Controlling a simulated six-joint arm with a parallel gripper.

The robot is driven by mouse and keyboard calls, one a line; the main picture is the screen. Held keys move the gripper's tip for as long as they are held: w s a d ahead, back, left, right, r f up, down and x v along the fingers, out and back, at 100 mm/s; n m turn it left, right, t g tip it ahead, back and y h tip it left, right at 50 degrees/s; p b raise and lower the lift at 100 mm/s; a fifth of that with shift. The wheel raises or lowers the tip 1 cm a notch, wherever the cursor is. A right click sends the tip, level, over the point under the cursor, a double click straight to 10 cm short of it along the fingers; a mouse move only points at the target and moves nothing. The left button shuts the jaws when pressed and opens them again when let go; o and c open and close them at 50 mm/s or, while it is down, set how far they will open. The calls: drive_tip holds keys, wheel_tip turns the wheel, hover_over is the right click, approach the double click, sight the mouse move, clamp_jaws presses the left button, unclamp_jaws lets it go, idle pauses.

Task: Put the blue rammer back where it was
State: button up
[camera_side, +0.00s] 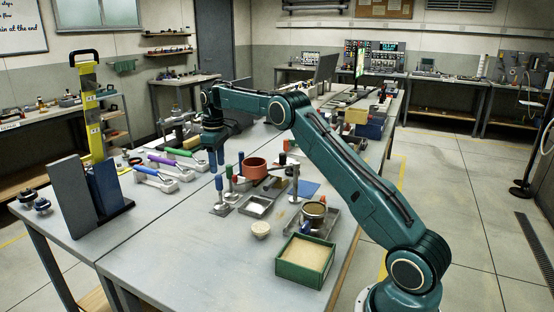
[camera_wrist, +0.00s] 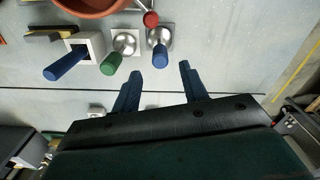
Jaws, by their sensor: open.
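My gripper (camera_side: 217,167) is open and empty above the steel table. A blue-handled rammer (camera_side: 219,184) stands upright on a small plate just below the fingertips. In the wrist view, my open fingers (camera_wrist: 160,69) point toward a blue handle (camera_wrist: 160,56) over a round metal foot, apparently this rammer. The handle shows between and just beyond the tips, and nothing is gripped. A second blue handle (camera_wrist: 66,66) leans over a square block farther left in the wrist view. I cannot tell which blue handle the task names.
A green sand box (camera_side: 304,261) and a grey tray (camera_side: 330,222) are nearer my base. Scoops (camera_side: 155,178) lie left.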

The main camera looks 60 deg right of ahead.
drive_tip(key=shift+r, duration=1.3)
drive_tip(key=shift+s+a+r, duration=0.1)
drive_tip(key=shift+a+r, duration=0.15)
drive_tip(key=shift+r, duration=0.15)
drive_tip(key=s+a+r+m+t, duration=0.1)
drive_tip(key=s+a+r+t, duration=0.2)
drive_tip(key=s+a+r, duration=1.3)
drive_tip(key=s+a+f+t, duration=0.1)
drive_tip(key=s+a+f, duration=0.1)
drive_tip(key=s, duration=0.6)
drive_tip(key=s+a+f+m, duration=0.1)
drive_tip(key=s+a+f, duration=0.1)
drive_tip(key=s, duration=0.6)
drive_tip(key=s+a+f+m+t, duration=0.1)
drive_tip(key=s+f, duration=0.3)
drive_tip(key=s, duration=0.4)
drive_tip(key=shift+s+a+f+t, duration=0.25)
drive_tip(key=shift+a+f+t, duration=0.1)
drive_tip(key=shift+a, duration=0.15)
